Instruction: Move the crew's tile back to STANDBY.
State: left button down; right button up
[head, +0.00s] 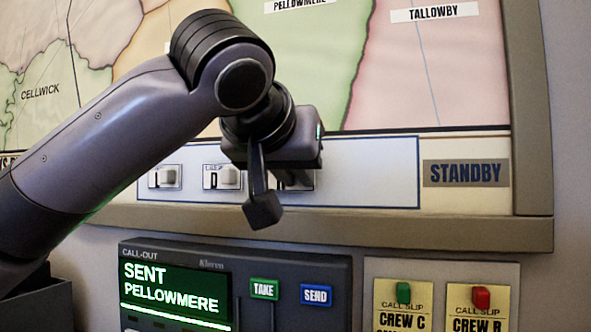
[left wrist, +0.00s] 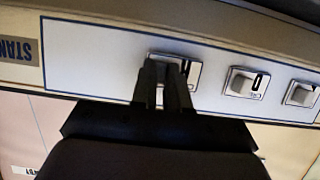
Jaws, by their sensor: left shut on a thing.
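The white STANDBY strip (head: 370,172) runs along the bottom of the map board, with the STANDBY label (head: 466,173) at its right end. Three tiles with raised grips are on it: the left tile (head: 165,177), the middle tile (head: 222,177) and the right tile (head: 306,180), partly hidden by my arm. My left gripper (head: 285,172) is at the right tile. In the left wrist view, turned upside down, its dark fingers (left wrist: 163,85) are shut on that tile (left wrist: 193,72). The tile lies against the strip; its letter is partly covered. My right gripper is not in view.
The strip is bare between the right tile and the STANDBY label. Below the board is a call-out panel (head: 340,285) reading SENT PELLOWMERE, with TAKE and SEND buttons. Call slips for CREW C (head: 402,308) and CREW B (head: 480,310) hang at its right.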

pick_arm(q)
jog(key=shift+w+d, duration=0.15)
jog(key=shift+w, duration=0.15)
dwell(0.7)
jog(key=c, duration=1.1)
grip_release()
jog(key=shift+o, duration=0.2)
